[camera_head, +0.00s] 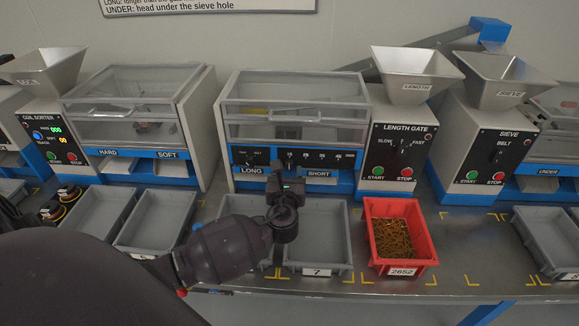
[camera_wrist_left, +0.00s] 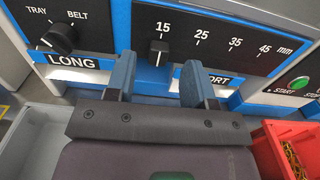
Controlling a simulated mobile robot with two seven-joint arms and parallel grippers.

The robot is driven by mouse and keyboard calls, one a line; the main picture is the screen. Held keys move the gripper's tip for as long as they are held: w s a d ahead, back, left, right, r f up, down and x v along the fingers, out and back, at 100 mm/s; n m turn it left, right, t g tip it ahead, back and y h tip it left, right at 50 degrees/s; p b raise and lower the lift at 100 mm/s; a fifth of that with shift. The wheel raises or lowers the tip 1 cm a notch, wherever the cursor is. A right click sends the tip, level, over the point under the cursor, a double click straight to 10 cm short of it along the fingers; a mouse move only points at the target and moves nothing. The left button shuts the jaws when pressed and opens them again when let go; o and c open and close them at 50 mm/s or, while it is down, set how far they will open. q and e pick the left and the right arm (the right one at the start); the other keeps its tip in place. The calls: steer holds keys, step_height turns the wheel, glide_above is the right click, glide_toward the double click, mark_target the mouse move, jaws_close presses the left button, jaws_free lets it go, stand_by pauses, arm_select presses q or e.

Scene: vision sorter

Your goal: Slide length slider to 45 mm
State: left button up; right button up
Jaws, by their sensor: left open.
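The length slider (camera_wrist_left: 158,52) is a small dark knob on the black scale panel (camera_wrist_left: 215,40) of the length gate. It stands just below the 15 mark, at the left end of a scale marked 15, 25, 35 and 45 mm. My left gripper (camera_wrist_left: 160,80) is open and empty in the left wrist view. Its two blue-grey fingers are below and on either side of the knob, apart from it in the picture. In the head view my left gripper (camera_head: 287,187) is in front of the panel (camera_head: 310,158) and hides part of the machine's lower front.
A TRAY/BELT knob (camera_wrist_left: 60,40) is left of the scale. The length gate's control box (camera_head: 397,155) with green and red buttons is to the right. Grey trays (camera_head: 318,265) and a red bin of screws (camera_head: 399,207) stand on the table below.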

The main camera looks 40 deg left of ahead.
mark_target(290, 164)
arm_select(q)
steer(key=shift+x, duration=1.65)
steer(key=shift+c, duration=0.5)
steer(key=shift+d, duration=0.15)
jaws_close()
